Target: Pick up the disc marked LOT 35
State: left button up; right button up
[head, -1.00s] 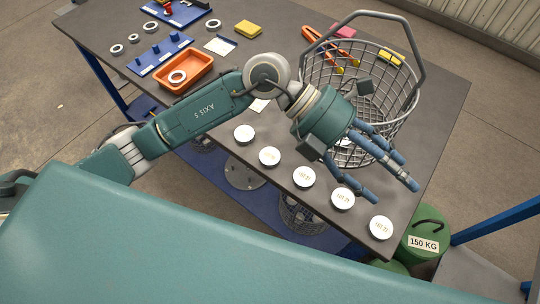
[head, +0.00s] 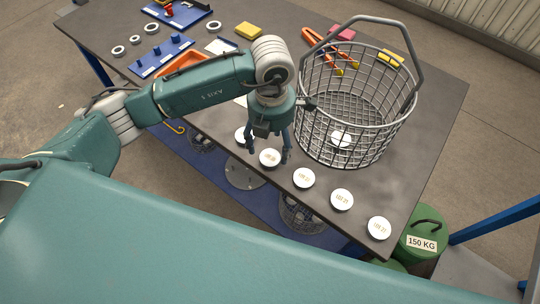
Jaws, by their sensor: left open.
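A row of white discs runs along the table's near edge, each with small print too fine to read surely, so I cannot tell which is LOT 35. My left gripper (head: 269,152) is open and points down at the second disc from the left (head: 270,158), its fingers on either side of it. I cannot tell if they touch it. The leftmost disc (head: 241,136) is partly hidden behind the gripper. To the right lie a third disc (head: 304,178), a fourth (head: 342,200) and the rightmost (head: 380,228). My right gripper is out of view.
A wire basket (head: 388,142) with a tall handle stands right of the gripper, one white disc (head: 341,139) inside. An orange tray (head: 186,64), blue peg rack (head: 160,57), tongs (head: 322,49) and loose rings lie farther back. A green 150 KG weight (head: 422,244) stands below the table's right end.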

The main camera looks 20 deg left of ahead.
aim_at(270, 157)
pick_arm(q)
notch_tip(270, 157, down, 4)
jog(key=shift+s+a+r+p, duration=0.1)
jog(key=shift+s+r+p, duration=0.1)
jog(key=shift+p, duration=0.75)
jog(key=shift+w+f, duration=0.1)
jog(key=shift+f, duration=0.55)
jog(key=c, duration=1.6)
